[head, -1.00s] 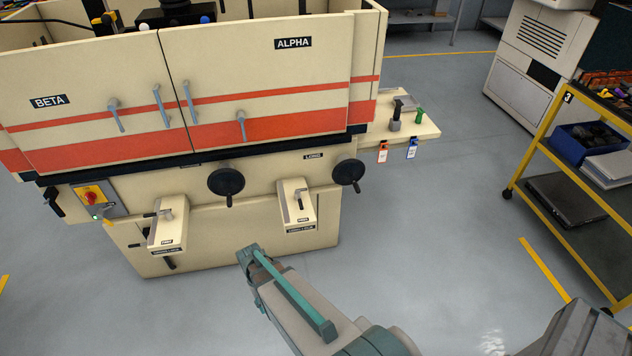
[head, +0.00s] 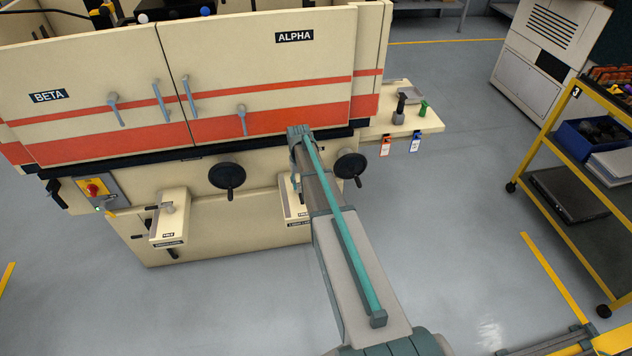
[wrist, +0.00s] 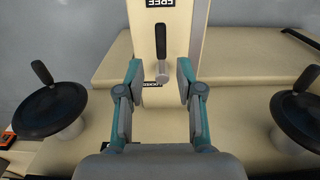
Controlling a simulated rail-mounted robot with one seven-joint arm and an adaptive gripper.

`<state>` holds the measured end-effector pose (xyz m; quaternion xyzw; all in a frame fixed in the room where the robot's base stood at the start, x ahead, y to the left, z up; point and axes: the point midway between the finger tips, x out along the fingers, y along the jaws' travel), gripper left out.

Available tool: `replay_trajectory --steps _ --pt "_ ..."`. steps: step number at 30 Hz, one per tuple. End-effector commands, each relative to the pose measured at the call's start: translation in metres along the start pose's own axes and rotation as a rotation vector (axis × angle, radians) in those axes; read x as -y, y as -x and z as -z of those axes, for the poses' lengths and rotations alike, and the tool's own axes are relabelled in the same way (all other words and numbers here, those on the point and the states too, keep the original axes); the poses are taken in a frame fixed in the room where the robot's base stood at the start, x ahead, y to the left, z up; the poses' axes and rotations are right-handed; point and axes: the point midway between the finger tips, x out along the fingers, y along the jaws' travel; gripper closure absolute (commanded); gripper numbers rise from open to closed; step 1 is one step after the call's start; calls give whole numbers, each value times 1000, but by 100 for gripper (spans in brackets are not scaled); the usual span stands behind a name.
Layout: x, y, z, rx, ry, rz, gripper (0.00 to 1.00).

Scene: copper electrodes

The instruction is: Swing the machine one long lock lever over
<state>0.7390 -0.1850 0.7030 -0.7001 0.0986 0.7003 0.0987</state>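The cream machine (head: 250,70), with ALPHA and BETA panels, stands ahead of me. The long lock's cream box (head: 291,205) on its front is mostly hidden behind my arm in the head view. In the wrist view, its lever (wrist: 161,71) has a grey hub and a dark handle pointing up the picture, toward the upside-down FREE label (wrist: 160,3). My gripper (wrist: 160,80) is open over the box, one finger on each side of the lever. Gaps show between the fingers and the lever. The fingers cannot be made out in the head view.
Black handwheels (head: 227,177) and (head: 350,166) flank the box; they also show at both sides of the wrist view. Another lock box (head: 170,217) stands to the left. A side shelf (head: 425,123) and a yellow-framed cart (head: 550,132) are at right. The floor between is clear.

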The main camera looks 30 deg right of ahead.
Motion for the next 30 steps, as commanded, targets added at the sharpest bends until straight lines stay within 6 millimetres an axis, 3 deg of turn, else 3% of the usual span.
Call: replay_trajectory --steps 22,30 --pt "0 -81 0 0 0 0 64" --pt "0 -79 0 -1 0 0 64"
